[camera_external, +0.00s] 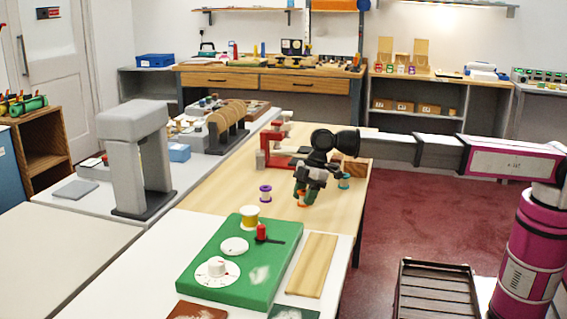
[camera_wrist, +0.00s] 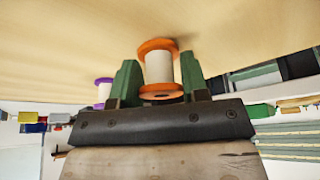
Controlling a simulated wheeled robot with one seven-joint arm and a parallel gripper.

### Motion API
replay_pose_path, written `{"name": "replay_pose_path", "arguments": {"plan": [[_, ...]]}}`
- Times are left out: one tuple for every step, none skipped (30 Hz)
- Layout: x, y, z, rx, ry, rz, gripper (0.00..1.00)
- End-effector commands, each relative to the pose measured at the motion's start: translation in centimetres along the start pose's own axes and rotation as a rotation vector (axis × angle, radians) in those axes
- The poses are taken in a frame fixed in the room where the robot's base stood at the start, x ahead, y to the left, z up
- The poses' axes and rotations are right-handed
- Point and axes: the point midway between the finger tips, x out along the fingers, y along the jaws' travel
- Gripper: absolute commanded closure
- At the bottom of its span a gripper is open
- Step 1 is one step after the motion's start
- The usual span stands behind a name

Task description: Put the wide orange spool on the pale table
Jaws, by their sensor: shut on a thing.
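The orange spool (camera_wrist: 160,68), with orange flanges and a white core, stands between the green fingers of my gripper (camera_wrist: 158,80) in the wrist view. My gripper is shut on it. In the outside view my gripper (camera_external: 308,190) is low over the light wood tabletop (camera_external: 320,220), and only a bit of the orange spool (camera_external: 302,199) shows below the fingers. Whether the spool touches the wood, I cannot tell. A pale cream tabletop (camera_external: 60,250) lies at the front left, bare and clear.
A purple spool (camera_external: 265,192) stands left of my gripper and a teal spool (camera_external: 344,181) right of it. A red frame (camera_external: 275,150) stands behind. A green board (camera_external: 230,265) with a yellow spool (camera_external: 249,217) lies in front. A grey machine (camera_external: 140,160) stands left.

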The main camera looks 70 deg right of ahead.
Motion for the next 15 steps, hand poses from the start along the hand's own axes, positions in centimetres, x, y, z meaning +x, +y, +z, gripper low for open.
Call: {"name": "replay_pose_path", "arguments": {"plan": [[0.0, 0.0, 0.0, 0.0, 0.0, 0.0, 0.85], [0.03, -0.01, 0.01, 0.0, 0.0, 0.0, 0.85], [0.12, -0.01, 0.04, 0.0, 0.0, 0.0, 0.85], [0.2, -0.01, 0.08, 0.0, 0.0, 0.0, 0.85], [0.28, -0.01, 0.11, 0.0, 0.0, 0.0, 0.85], [0.3, -0.01, 0.12, 0.0, 0.0, 0.0, 0.52], [0.28, 0.0, 0.11, 0.0, 0.0, 0.0, 0.43], [0.28, 0.0, 0.11, 0.0, 0.0, 0.0, 0.33], [0.27, 0.0, 0.1, 0.0, 0.0, 0.0, 0.33], [0.27, 0.0, 0.1, 0.0, 0.0, 0.0, 0.33], [0.26, 0.0, 0.1, 0.0, 0.0, 0.0, 0.33], [0.26, 0.0, 0.1, 0.0, 0.0, 0.0, 0.33], [0.26, 0.0, 0.1, 0.0, 0.0, 0.0, 0.33], [0.26, 0.0, 0.1, 0.0, 0.0, 0.0, 0.33], [0.25, 0.0, 0.1, 0.0, 0.0, 0.0, 0.33]]}}
